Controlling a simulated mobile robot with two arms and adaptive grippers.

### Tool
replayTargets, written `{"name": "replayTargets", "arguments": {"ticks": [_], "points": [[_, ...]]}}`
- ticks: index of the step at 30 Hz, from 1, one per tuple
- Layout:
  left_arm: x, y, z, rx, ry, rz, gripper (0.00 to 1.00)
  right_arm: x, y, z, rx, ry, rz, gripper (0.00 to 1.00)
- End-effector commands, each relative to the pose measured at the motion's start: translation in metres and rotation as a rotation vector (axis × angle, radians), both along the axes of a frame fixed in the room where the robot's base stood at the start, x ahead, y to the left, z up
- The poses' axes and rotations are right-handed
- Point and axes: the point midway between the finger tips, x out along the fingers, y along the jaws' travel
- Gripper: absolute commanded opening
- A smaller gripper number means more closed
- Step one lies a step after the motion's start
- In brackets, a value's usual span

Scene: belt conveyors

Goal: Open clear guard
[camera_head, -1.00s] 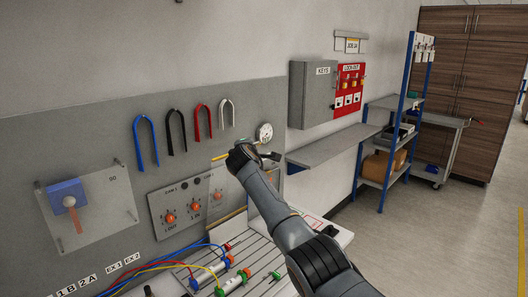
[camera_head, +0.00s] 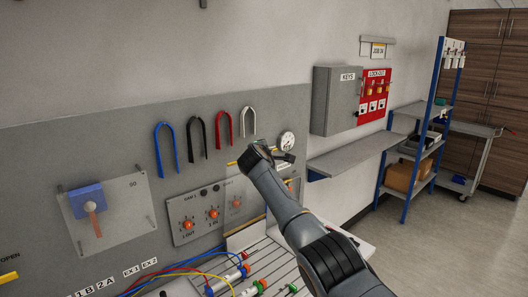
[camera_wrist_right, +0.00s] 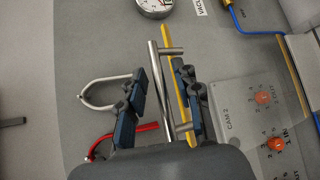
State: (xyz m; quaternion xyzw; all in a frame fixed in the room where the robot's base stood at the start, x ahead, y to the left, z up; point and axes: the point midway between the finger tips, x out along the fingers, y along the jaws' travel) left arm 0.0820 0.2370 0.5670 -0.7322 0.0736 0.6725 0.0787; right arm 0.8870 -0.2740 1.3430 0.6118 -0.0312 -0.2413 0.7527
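A clear panel (camera_wrist_right: 232,108), which looks like the guard, overlaps the CAM 2 knob plate in the right wrist view. A silver bar handle (camera_wrist_right: 158,88) on two short posts runs beside a yellow strip (camera_wrist_right: 178,85); how they join the clear panel is hard to see. My right gripper (camera_wrist_right: 160,100) has its dark blue fingers on either side of the bar, with a visible gap on the left. It looks open around the handle. In the head view the right gripper (camera_head: 262,158) is at the grey board, and the arm hides part of the panel. My left gripper is out of view.
Blue, black, red and white hooks (camera_head: 166,150) hang on the board, left of a gauge (camera_head: 287,141). Another clear plate (camera_head: 125,220) with a blue block is at the left. Hoses and fittings (camera_head: 243,280) lie below. A shelf (camera_head: 355,155) juts out at the right.

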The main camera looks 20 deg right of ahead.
Motion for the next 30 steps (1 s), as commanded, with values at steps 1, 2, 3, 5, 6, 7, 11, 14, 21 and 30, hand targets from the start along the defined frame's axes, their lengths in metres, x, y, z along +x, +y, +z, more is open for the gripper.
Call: {"name": "replayTargets", "arguments": {"ticks": [1, 2, 3, 5, 6, 7, 11, 14, 21, 30], "points": [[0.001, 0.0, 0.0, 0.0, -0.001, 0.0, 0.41, 0.0, 0.0, -0.001, 0.001, 0.002, 0.0, 0.34], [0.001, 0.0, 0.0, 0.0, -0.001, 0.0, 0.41, 0.0, 0.0, -0.001, 0.001, 0.002, 0.0, 0.34], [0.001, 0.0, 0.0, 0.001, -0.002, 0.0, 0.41, 0.0, 0.0, -0.001, 0.001, 0.002, 0.0, 0.34], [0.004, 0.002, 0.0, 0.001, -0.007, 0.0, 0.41, 0.0, 0.0, -0.001, 0.001, 0.001, 0.001, 0.34], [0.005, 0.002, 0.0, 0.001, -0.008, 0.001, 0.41, 0.0, 0.0, -0.001, 0.001, 0.001, 0.001, 0.34], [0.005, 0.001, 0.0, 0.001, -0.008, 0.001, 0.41, -0.001, 0.001, -0.001, 0.001, 0.001, 0.001, 0.34], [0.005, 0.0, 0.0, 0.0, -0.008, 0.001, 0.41, -0.005, 0.003, 0.0, 0.001, 0.0, 0.0, 0.34], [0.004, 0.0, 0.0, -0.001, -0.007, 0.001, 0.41, -0.011, 0.006, 0.002, 0.001, -0.002, 0.0, 0.34], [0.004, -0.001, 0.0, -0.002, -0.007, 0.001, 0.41, -0.035, 0.016, 0.009, 0.001, -0.002, 0.001, 0.34], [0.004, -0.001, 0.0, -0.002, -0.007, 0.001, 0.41, -0.074, 0.034, 0.02, 0.002, -0.002, 0.002, 0.34]]}}
